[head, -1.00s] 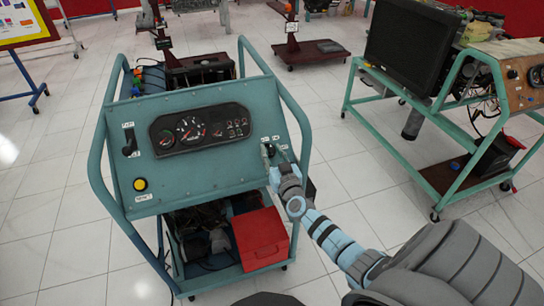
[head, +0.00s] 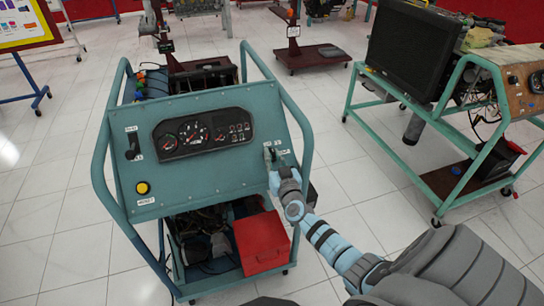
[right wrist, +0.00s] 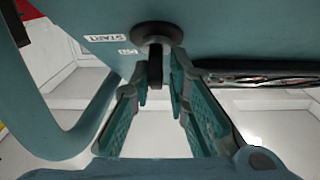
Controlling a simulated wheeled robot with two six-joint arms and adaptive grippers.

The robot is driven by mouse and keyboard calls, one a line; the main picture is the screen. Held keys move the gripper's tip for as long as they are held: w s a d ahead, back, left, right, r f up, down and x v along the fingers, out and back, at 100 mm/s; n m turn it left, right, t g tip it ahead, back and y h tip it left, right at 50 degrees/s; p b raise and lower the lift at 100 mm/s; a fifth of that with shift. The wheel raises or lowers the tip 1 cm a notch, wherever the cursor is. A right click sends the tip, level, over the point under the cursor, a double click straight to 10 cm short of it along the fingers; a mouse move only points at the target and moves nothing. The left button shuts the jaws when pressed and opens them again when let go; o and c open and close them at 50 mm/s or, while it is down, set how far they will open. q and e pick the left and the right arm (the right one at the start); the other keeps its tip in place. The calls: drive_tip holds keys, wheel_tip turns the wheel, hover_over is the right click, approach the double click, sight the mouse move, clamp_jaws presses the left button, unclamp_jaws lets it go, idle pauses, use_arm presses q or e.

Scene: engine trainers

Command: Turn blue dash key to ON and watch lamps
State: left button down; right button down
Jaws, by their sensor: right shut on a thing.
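The blue dash panel (head: 200,180) faces me on a teal frame. Its key (right wrist: 155,68) looks dark, comes out of a round black collar, and has START and another label beside it in the right wrist view. My right gripper (right wrist: 157,88) is shut on the key, with a finger on each side. In the head view my right gripper (head: 271,165) is at the panel's right side and mostly covers the key. The lamps (head: 239,132) are at the right end of the black gauge cluster (head: 203,133); they are too small to tell if lit. My left gripper is out of view.
A yellow button (head: 143,188) and a black lever switch (head: 132,145) are on the panel's left. A red box (head: 261,244) sits on the lower shelf. Another trainer with a dark radiator (head: 412,52) stands to the right. Tiled floor between them is free.

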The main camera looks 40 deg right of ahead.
drive_tip(key=shift+d+r, duration=0.1)
drive_tip(key=m+g+h+p, duration=0.1)
drive_tip(key=m+p, duration=0.1)
drive_tip(key=m+h+p, duration=0.2)
drive_tip(key=shift+r+g, duration=0.2)
drive_tip(key=shift+g, duration=0.2)
drive_tip(key=m, duration=0.1)
drive_tip(key=m+g+h+p, duration=0.1)
drive_tip(key=shift+a+f+m, duration=0.1)
drive_tip(key=shift+a+m, duration=0.15)
drive_tip(key=shift+m, duration=0.05)
drive_tip(key=m+g+h+p, duration=0.1)
drive_tip(key=m+g, duration=0.1)
drive_tip(key=shift+m+h, duration=0.4)
drive_tip(key=shift+w+m+g+h, duration=0.1)
drive_tip(key=shift+m+g+h, duration=0.2)
drive_tip(key=shift+m+g, duration=0.6)
drive_tip(key=c, duration=1.7)
unclamp_jaws()
drive_tip(key=shift+f, duration=0.1)
